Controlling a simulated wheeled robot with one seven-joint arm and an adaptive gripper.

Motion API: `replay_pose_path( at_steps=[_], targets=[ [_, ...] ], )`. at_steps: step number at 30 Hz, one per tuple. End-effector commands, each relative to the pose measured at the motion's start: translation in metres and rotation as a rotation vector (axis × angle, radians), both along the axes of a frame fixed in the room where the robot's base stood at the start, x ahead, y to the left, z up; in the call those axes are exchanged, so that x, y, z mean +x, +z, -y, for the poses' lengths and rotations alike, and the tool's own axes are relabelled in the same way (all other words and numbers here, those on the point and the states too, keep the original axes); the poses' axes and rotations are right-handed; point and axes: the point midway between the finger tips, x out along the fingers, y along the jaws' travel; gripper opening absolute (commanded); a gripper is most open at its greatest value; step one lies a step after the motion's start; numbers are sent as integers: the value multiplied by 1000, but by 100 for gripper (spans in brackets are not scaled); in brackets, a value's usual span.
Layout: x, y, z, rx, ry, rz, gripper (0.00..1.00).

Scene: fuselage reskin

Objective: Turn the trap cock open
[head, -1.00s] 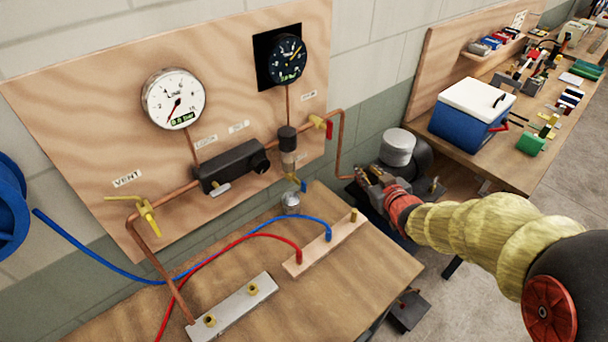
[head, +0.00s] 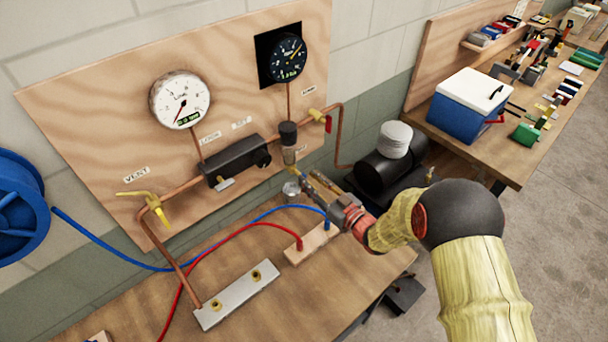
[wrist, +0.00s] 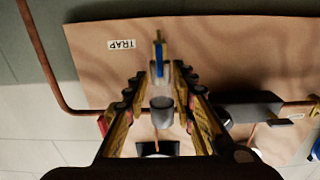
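The trap has a dark cap (head: 288,133) and a clear bowl (head: 289,156) below the pipe on the plywood panel. In the wrist view the brass trap cock with its blue lever (wrist: 158,66) points away from the grey trap bowl (wrist: 161,110), near the TRAP label (wrist: 122,44). My gripper (head: 309,183) is just right of and below the trap in the head view. In the wrist view my gripper (wrist: 159,73) is open, one finger on each side of the blue lever, with gaps visible. In the head view the lever is mostly hidden by the gripper.
A metal cup (head: 291,189) stands under the trap. A red-handled valve (head: 327,122) is on the pipe at right, and a yellow vent valve (head: 158,207) at left. Blue and red hoses (head: 240,228) cross the bench. A black tank (head: 388,170) stands behind my arm.

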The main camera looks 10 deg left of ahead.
Motion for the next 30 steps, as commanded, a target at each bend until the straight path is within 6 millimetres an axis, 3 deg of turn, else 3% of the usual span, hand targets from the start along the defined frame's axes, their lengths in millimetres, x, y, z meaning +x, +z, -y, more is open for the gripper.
replay_pose_path(
  at_steps=[6,18,30],
  targets=[
    [18,-1,-21,-1,1,0,26],
    [24,0,-27,-1,-1,-1,26],
    [24,0,-26,-1,-1,-1,3]
  ],
)
